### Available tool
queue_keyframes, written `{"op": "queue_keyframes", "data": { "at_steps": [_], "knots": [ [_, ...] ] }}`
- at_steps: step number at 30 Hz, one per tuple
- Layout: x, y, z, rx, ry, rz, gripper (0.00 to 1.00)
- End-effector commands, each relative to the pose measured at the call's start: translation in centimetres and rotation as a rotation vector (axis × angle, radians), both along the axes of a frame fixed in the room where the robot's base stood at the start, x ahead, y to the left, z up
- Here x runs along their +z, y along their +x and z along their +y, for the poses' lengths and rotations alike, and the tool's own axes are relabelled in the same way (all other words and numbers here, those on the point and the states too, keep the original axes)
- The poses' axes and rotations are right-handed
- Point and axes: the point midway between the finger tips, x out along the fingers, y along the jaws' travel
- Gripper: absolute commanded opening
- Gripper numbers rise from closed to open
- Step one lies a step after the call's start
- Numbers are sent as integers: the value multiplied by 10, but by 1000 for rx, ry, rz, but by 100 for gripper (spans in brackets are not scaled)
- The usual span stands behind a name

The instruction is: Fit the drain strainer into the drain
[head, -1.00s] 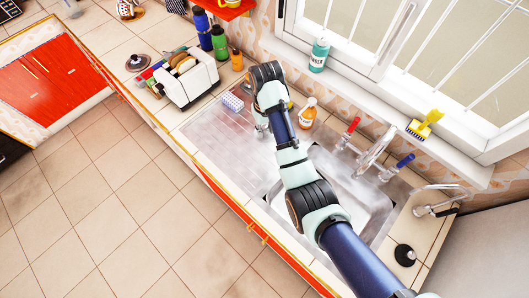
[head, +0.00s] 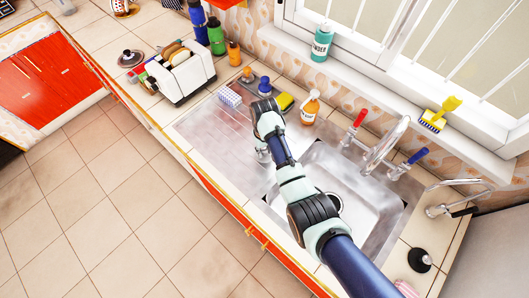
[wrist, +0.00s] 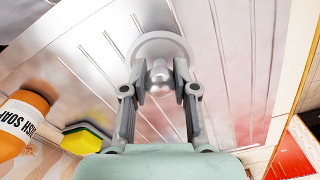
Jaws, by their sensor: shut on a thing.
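My gripper (wrist: 159,84) is shut on the knob of the drain strainer (wrist: 160,45), a pale grey disc, in the wrist view. The strainer is held over the ribbed metal drainboard (wrist: 90,58); I cannot tell whether it touches it. In the head view my gripper (head: 262,151) is small, at the left edge of the sink basin, and the strainer is not clearly visible.
The faucet (head: 384,146), with red and blue handles, rises behind the basin (head: 372,215). A toaster (head: 180,77) is at left.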

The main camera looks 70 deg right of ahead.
Motion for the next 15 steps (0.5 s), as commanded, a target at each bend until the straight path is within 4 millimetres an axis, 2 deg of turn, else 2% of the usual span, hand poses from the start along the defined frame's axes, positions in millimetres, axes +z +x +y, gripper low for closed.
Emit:
{"op": "queue_keyframes", "data": {
  "at_steps": [1, 3, 14, 15],
  "knots": [
    [-12, 0, 0, 0, 2, 2, 0],
    [-18, 0, 0, 0, 0, 0, 0],
    [-23, 0, 0, 0, 0, 0, 0],
    [-23, 0, 0, 0, 0, 0, 30]
  ]
}}
